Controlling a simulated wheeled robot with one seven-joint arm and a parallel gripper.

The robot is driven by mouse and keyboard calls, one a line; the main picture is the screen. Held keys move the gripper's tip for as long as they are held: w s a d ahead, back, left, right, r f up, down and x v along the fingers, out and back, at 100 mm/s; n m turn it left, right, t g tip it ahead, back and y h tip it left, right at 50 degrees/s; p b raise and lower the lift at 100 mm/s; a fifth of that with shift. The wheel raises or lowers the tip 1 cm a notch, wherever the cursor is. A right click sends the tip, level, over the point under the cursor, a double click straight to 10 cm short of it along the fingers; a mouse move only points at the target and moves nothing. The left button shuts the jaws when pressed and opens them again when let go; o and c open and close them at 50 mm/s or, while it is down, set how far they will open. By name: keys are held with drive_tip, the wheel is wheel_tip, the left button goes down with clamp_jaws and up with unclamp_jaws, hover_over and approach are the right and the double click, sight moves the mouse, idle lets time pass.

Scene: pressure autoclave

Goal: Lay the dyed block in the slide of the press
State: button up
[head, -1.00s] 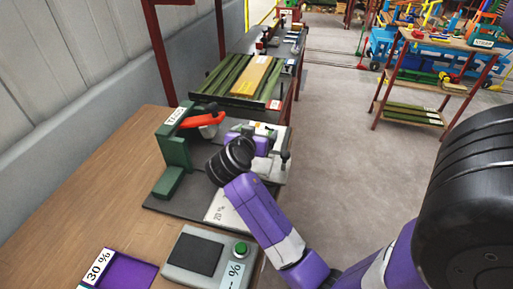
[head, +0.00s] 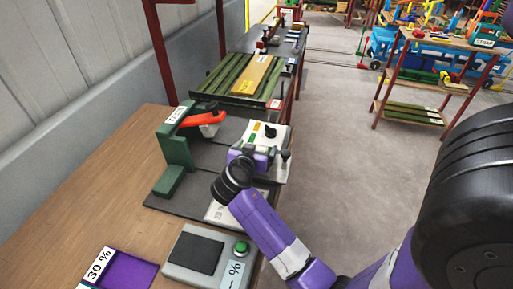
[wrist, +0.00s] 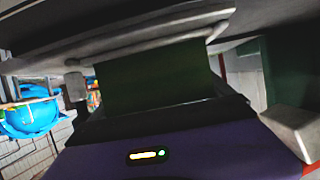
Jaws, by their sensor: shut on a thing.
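The press is a green frame (head: 177,150) with an orange-red lever (head: 205,118), standing on a dark base plate on the wooden table. My purple gripper (head: 250,157) is to the right of the press, over the near edge of a pale device; its fingertips are hidden in the head view. In the wrist view a dark green block (wrist: 150,75) is in front of the purple hand, and my gripper is shut on it. The block is not clear in the head view. I cannot make out the slide of the press.
A pale device (head: 270,138) with knobs stands right of the press. A grey box with a green button (head: 241,247) and a purple tray marked 30 % (head: 130,270) are nearer. The wooden table (head: 90,205) is clear on the left.

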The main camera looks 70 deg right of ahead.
drive_tip(key=o, duration=1.3)
drive_tip(key=shift+r+p, duration=0.3)
drive_tip(key=shift+p, duration=0.1)
drive_tip(key=b+v, duration=0.1)
drive_tip(key=v, duration=1.1)
drive_tip(key=shift+f+b, duration=0.2)
drive_tip(key=shift+b, duration=0.2)
drive_tip(key=shift+a, duration=0.15)
